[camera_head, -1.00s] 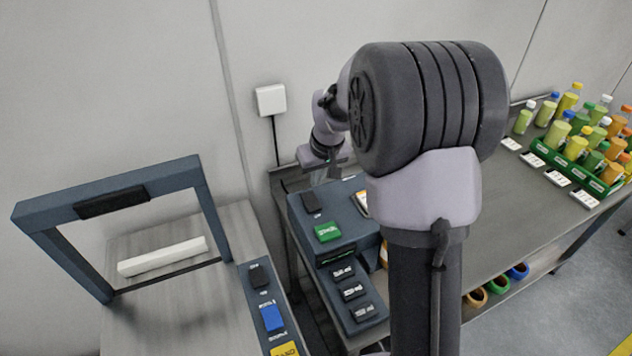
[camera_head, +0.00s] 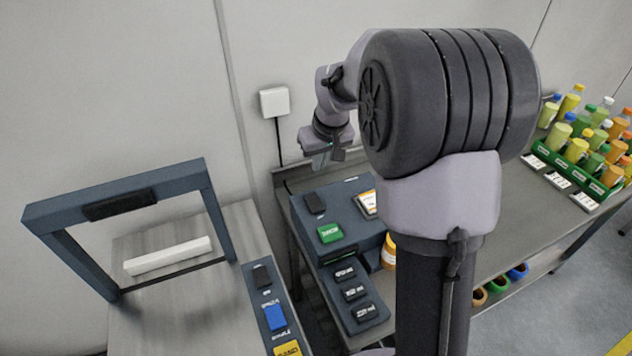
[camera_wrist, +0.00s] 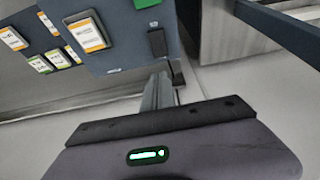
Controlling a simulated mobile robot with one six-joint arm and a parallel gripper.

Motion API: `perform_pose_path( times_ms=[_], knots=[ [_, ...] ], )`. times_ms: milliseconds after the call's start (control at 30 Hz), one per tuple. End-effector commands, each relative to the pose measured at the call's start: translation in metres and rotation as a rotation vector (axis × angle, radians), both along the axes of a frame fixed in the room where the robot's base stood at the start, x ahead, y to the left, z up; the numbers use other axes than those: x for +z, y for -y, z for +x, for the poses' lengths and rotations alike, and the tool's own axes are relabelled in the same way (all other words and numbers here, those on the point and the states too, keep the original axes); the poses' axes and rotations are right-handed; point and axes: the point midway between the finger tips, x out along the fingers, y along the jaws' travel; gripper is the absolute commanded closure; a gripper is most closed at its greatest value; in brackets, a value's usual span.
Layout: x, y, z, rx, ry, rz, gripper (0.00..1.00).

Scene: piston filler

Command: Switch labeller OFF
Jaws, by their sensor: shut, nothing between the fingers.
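A blue-grey machine (camera_head: 340,259) stands on the middle bench; I cannot read a name on it, so I cannot confirm it is the labeller. Its top carries a black switch (camera_head: 315,203), a green button (camera_head: 330,233) and a white-and-orange card or screen (camera_head: 368,203). The black switch also shows in the wrist view (camera_wrist: 157,42), just beyond the fingertips. My gripper (camera_head: 319,163) is shut and empty, behind and above the switch, apart from it in the head view. Its narrow fingers show in the wrist view (camera_wrist: 160,88). The switch's position cannot be made out.
At left, a blue-grey frame (camera_head: 113,200) spans a surface with a white bar (camera_head: 168,256). Beside it is a panel with a black switch (camera_head: 262,277), blue button (camera_head: 275,317) and yellow button (camera_head: 288,349). A green crate (camera_head: 578,174) of bottles stands at right. A white wall box (camera_head: 274,102) is behind.

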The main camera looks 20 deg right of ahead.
Motion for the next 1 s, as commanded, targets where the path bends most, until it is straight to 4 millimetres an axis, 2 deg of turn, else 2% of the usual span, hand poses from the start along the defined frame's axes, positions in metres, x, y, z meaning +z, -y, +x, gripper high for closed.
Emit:
perform_pose_path(
  times_ms=[167, 500, 700, 833, 1000],
  knots=[
    [-0.016, 0.0, 0.004, 0.0, -0.003, 0.001, 1.0],
    [-0.087, 0.0, 0.028, 0.001, -0.003, 0.001, 1.0],
    [-0.121, 0.0, 0.036, -0.001, -0.002, 0.001, 1.0],
    [-0.132, 0.0, 0.037, 0.0, 0.0, 0.0, 1.0],
    [-0.135, 0.0, 0.038, 0.0, -0.001, 0.0, 1.0]
  ],
)
